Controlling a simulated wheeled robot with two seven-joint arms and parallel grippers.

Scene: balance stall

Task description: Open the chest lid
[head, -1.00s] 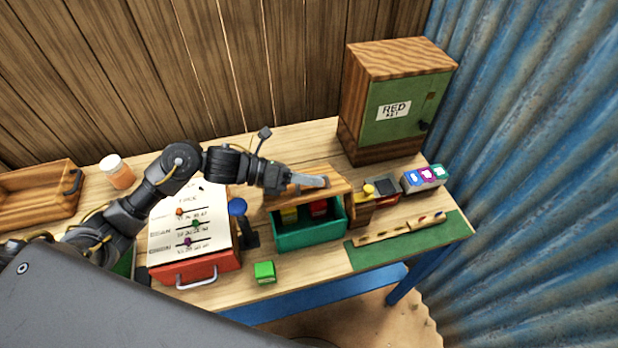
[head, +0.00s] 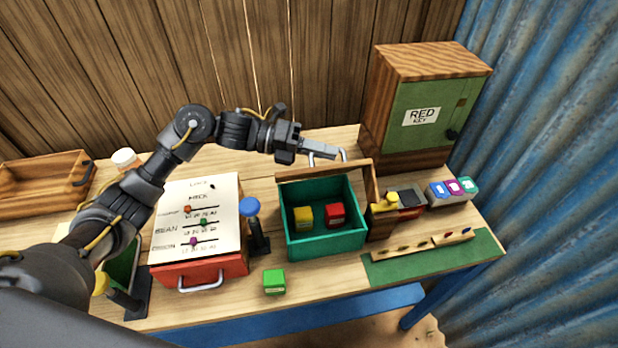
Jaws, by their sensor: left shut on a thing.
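The chest is a teal box (head: 325,243) near the middle of the table. Its wooden lid (head: 300,173) stands raised at the back, seen nearly edge-on. The inside is in plain view, with a yellow block (head: 303,216) and a red block (head: 335,214) on its floor. My left gripper (head: 335,155) is above the lid's upper edge, shut on the lid's metal handle (head: 342,155). The fingers partly hide the handle. My right gripper is not in view.
A red drawer box (head: 200,270) with a slider sheet and a blue-knobbed lever (head: 250,207) stand left of the chest. A green block (head: 274,281) lies in front. A wooden cabinet (head: 385,110) marked RED KEY stands behind right. A green mat (head: 390,268) lies at right.

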